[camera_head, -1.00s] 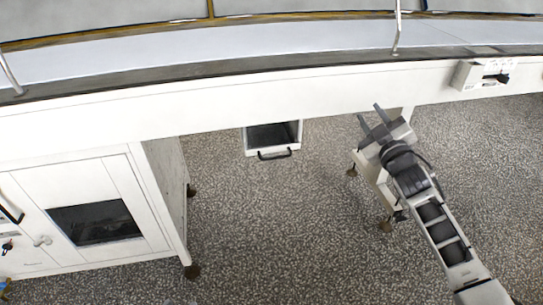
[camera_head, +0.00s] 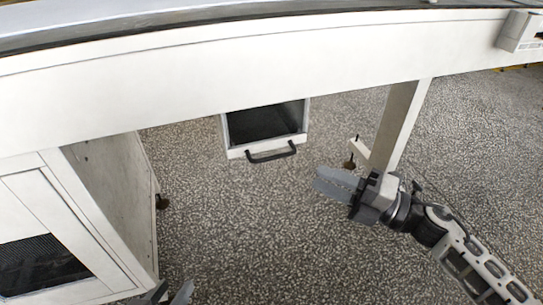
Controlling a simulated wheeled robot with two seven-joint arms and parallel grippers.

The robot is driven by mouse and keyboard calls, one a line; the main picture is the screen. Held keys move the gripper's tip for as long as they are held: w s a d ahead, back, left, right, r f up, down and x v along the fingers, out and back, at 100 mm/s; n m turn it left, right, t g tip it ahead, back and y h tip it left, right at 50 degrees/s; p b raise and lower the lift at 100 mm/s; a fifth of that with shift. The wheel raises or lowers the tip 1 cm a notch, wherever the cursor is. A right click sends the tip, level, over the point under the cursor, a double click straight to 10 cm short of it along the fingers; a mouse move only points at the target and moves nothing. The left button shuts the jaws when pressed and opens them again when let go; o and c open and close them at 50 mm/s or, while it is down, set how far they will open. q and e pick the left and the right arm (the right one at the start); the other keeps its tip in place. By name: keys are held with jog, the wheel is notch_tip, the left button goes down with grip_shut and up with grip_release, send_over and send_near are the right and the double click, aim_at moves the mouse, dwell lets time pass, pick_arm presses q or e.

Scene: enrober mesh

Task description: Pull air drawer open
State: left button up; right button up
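The air drawer (camera_head: 234,153) is a white-rimmed box with a dark interior, sticking out below the white beam. Its black bar handle (camera_head: 271,154) is on the front face. My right gripper (camera_head: 320,182) is to the right of the handle and lower in the picture, apart from it. Its grey fingers overlap in this view, so their gap is unclear. My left gripper (camera_head: 169,294) shows only as two fingertips at the bottom edge, spread apart with nothing visible between them; the rest of it is out of frame.
The long white machine beam (camera_head: 250,65) crosses above the drawer. A white cabinet (camera_head: 100,205) with a dark window stands at left. A white support leg (camera_head: 398,125) stands behind my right gripper. Speckled floor (camera_head: 240,220) is clear below the drawer.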

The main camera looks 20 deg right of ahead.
aim_at(273, 156)
jog(key=x, duration=1.1)
jog(key=shift+w+a, duration=0.15)
jog(key=shift+w, duration=0.2)
grip_shut()
